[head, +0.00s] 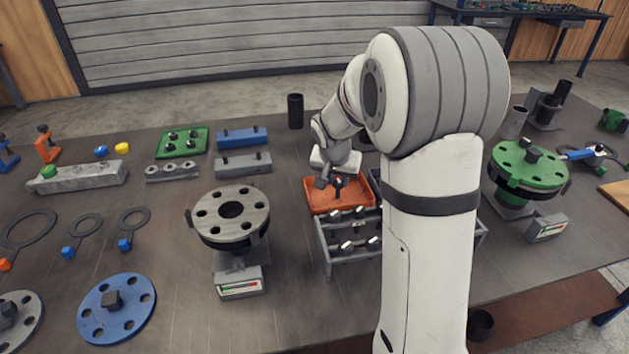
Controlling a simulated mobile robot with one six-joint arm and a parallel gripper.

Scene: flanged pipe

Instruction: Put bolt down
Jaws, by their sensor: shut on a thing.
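My gripper (331,182) is low over the orange tray (318,203), near its back edge. It is shut on a bolt (338,184), a small dark shape at the fingertips. I cannot tell whether the bolt touches the tray floor. More bolts (347,245) with pale shanks and dark heads lie in the grey rack (328,262) just in front of the tray.
A grey flange (205,227) on a stand is left of the tray. A green flange (529,172) on a stand is at the right. A black cylinder (296,111) stands behind the tray. A blue disc (92,315) lies front left. Bare table lies between disc and stand.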

